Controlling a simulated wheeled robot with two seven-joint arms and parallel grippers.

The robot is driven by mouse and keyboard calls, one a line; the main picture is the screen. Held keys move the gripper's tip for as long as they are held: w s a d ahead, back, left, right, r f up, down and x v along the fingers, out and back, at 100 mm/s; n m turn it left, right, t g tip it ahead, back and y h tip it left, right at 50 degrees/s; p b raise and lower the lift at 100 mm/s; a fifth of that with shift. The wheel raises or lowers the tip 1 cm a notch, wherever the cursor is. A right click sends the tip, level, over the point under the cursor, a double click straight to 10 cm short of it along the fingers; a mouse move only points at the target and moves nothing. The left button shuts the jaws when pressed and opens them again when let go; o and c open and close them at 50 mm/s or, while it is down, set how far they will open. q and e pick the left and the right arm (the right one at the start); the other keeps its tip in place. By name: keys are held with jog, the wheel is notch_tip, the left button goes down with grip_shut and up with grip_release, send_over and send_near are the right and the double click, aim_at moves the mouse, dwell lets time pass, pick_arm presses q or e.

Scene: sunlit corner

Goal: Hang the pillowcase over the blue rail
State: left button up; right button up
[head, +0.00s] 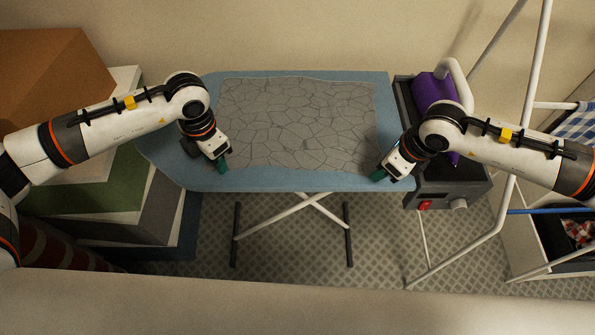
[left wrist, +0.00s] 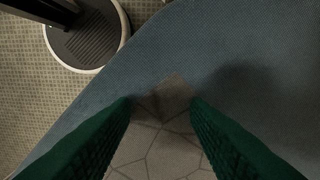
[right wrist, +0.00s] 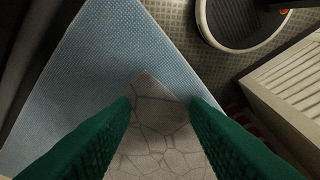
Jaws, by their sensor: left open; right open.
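The pillowcase (head: 295,120) is grey with a dark cracked-stone pattern and lies flat on the blue ironing board (head: 230,180). My left gripper (head: 222,168) is open at its near left corner. In the left wrist view that corner (left wrist: 165,95) lies between the green fingers (left wrist: 160,110). My right gripper (head: 378,175) is open at the near right corner. In the right wrist view that corner (right wrist: 150,90) lies between the fingers (right wrist: 160,110). The blue rail (head: 550,210) is on a white rack at the far right, partly cut off by the frame edge.
A steam iron (head: 435,90) with a purple body stands on a dark unit right of the board. White rack poles (head: 528,90) rise at the right. Boxes (head: 115,185) are stacked at the left. A checked blue cloth (head: 575,122) hangs at the right edge.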

pick_arm(q)
grip_shut()
pick_arm(e)
jog(key=shift+f, duration=0.1)
grip_shut()
